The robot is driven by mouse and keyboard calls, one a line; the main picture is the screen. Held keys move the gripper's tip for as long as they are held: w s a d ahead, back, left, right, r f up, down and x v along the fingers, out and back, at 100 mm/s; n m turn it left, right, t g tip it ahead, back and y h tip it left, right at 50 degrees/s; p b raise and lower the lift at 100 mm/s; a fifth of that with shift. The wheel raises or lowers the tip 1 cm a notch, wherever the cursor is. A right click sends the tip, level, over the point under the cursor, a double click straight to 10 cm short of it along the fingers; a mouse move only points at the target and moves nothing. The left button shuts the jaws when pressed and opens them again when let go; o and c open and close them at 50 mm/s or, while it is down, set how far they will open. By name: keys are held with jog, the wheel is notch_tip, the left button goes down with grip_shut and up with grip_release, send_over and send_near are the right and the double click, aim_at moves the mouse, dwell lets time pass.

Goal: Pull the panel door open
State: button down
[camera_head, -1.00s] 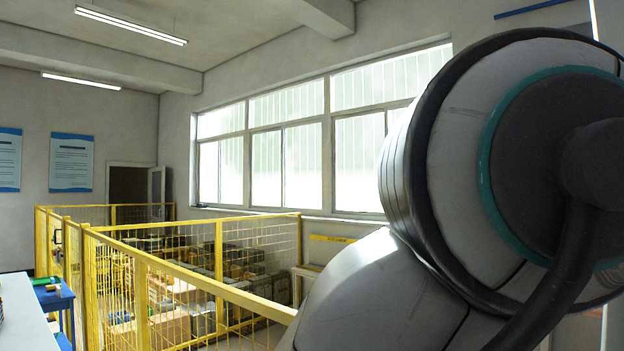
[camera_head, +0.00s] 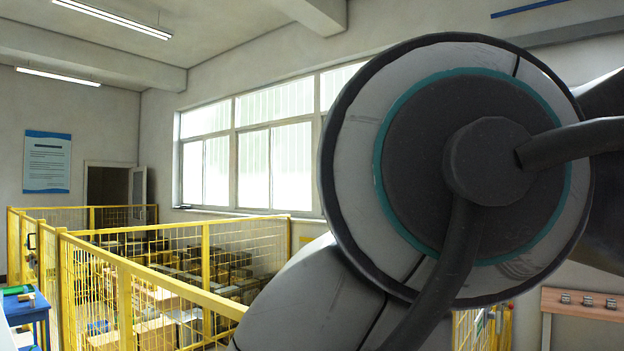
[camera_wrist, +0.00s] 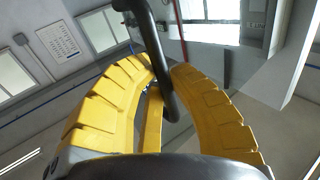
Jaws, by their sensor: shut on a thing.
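In the wrist view, my gripper (camera_wrist: 165,66) has its two yellow ribbed fingers closed around a dark bar-shaped handle (camera_wrist: 148,32). The handle runs from the top edge down between the fingers, and its lower end curves near the gripper's palm. A smooth grey surface (camera_wrist: 262,82) lies beyond the fingers at the right; I cannot tell whether it is the panel door. In the head view, my own arm joint fills the middle and right, and hides my gripper, the handle and any door.
A yellow mesh fence (camera_head: 125,300) encloses benches at the left and middle of the head view. A blue table (camera_head: 30,308) stands at the left edge. A wooden ledge (camera_head: 585,308) with small items is on the right wall. Windows (camera_head: 255,165) line the back wall.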

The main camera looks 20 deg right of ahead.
jog(key=shift+f, duration=0.1)
jog(key=c, duration=1.7)
grip_release()
jog(key=o, duration=0.3)
jog(key=shift+s+a, duration=0.1)
jog(key=shift+a, duration=0.2)
jog(key=shift+o, duration=1.4)
jog(key=shift+d, duration=0.15)
jog(key=v, duration=1.2)
